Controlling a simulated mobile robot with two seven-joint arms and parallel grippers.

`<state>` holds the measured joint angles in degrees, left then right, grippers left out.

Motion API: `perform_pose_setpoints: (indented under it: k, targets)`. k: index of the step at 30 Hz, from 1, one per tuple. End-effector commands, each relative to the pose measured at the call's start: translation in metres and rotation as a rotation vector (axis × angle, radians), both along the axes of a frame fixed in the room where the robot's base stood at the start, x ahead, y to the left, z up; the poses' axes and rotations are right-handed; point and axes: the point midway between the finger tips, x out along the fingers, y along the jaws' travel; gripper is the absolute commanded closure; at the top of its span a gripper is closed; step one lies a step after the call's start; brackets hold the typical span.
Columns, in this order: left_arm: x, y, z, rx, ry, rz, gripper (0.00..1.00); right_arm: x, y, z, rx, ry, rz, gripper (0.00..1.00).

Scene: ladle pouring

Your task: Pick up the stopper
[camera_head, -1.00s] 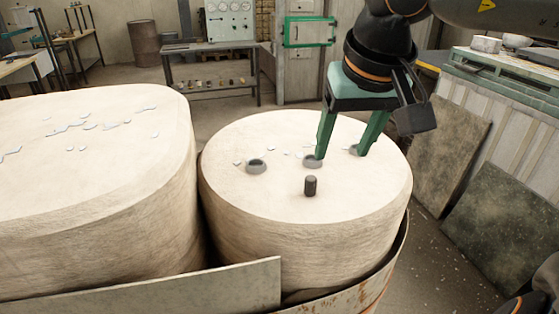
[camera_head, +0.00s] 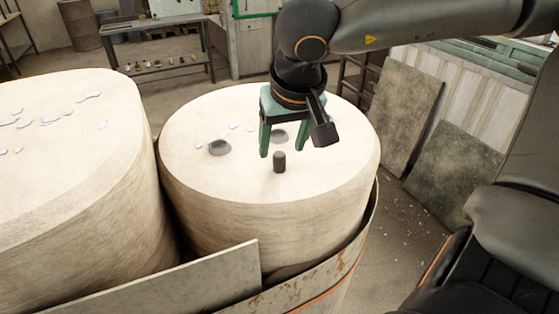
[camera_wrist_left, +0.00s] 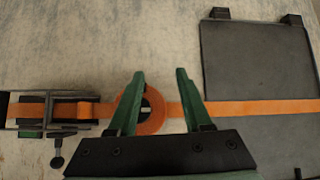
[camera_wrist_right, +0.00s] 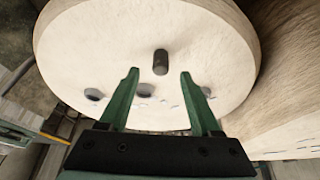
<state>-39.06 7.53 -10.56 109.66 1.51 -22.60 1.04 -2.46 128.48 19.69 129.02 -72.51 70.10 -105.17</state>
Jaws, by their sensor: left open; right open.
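The stopper (camera_head: 279,162) is a small dark cylinder standing upright on the round pale top of the right drum-shaped block (camera_head: 210,170). My right gripper (camera_head: 281,152) is open and empty, pointing down just behind and above the stopper in the head view. In the right wrist view the stopper (camera_wrist_right: 160,62) shows beyond the fingertips, roughly centred between them and apart from both. My left gripper (camera_wrist_left: 160,75) is open in the left wrist view, above a roll of orange strap (camera_wrist_left: 148,108); it does not show in the head view.
Several dark round holes, one being the left hole (camera_head: 220,147), lie in the block's top near the stopper. A larger pale block (camera_head: 70,180) stands to the left. A metal sheet (camera_head: 170,285) rises in front. Dark slabs (camera_head: 403,110) lean at the right.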

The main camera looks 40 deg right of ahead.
Motion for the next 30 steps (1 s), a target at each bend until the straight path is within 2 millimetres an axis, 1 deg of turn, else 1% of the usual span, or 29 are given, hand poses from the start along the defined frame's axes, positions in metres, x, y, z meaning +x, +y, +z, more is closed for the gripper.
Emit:
perform_pose_setpoints:
  k: [1,3,6,14,30]
  targets:
    - [0.0,0.0,0.001,0.0,0.0,0.0,0.5,0.001,-0.001,-0.009,0.0,0.006,0.001,0.35]
    - [0.0,0.0,0.0,0.0,0.0,0.0,0.5,0.005,-0.002,-0.018,0.002,0.005,-0.001,0.35]
    - [0.0,0.0,0.0,0.0,-0.001,0.0,0.5,0.008,-0.004,-0.026,0.002,0.002,0.0,0.35]
    - [0.001,0.0,0.0,0.0,-0.002,-0.001,0.5,0.01,-0.004,-0.028,0.001,0.0,0.0,0.35]
    - [0.002,0.0,0.0,0.0,-0.004,0.0,0.5,0.009,-0.004,-0.027,0.001,0.0,0.0,0.96]
